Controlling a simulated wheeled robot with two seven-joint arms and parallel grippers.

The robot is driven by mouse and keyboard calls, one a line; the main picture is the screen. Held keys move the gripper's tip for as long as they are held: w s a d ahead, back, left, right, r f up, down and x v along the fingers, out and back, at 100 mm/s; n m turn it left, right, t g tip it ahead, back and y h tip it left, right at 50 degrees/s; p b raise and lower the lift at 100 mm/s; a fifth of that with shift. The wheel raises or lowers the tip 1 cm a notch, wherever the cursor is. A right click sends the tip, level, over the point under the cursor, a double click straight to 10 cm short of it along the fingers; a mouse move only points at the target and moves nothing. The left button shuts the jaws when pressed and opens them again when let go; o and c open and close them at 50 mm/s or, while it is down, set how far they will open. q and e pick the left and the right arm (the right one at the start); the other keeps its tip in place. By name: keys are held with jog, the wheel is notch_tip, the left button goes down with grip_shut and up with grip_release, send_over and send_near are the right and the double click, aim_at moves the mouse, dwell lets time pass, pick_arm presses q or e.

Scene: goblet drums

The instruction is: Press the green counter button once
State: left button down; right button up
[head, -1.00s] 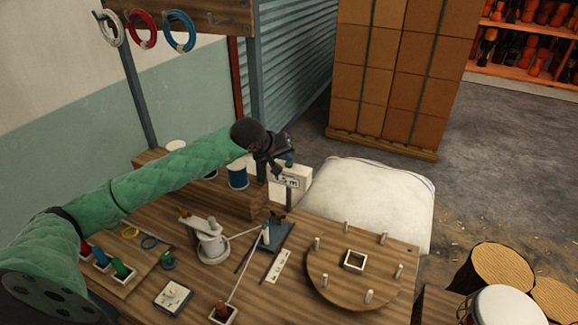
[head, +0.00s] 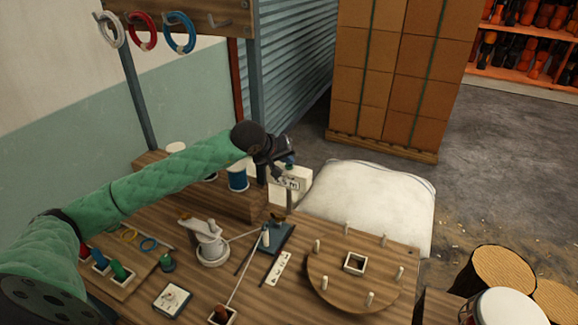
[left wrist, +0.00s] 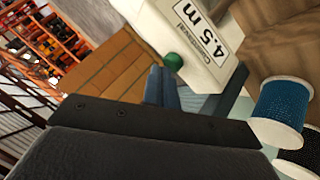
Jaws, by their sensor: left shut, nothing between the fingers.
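The white counter box (head: 303,186) stands at the back edge of the bench, partly hidden behind my left gripper. In the left wrist view, the counter (left wrist: 212,25) has a label reading 4.5 m. Its round green button (head: 289,166) sticks out from the box and also shows in the left wrist view (left wrist: 174,61). My left gripper (head: 280,177) is shut and empty, right by the counter. In the left wrist view, its fingertips (left wrist: 158,74) are close beside the button; I cannot tell whether they touch it. My right gripper is not in view.
A blue spool (head: 237,178) stands left of the counter. A post fixture (head: 211,245) and a round pegged board (head: 335,285) are on the bench (head: 205,292). A white sack (head: 370,205) lies behind the bench, with stacked boxes (head: 395,75) beyond.

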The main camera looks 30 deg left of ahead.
aim_at(287, 168)
pick_arm(q)
jog(key=shift+f+b, duration=0.4)
jog(key=shift+b, duration=0.05)
dwell(0.6)
jog(key=shift+r, duration=1)
jog(key=shift+r, duration=2.5)
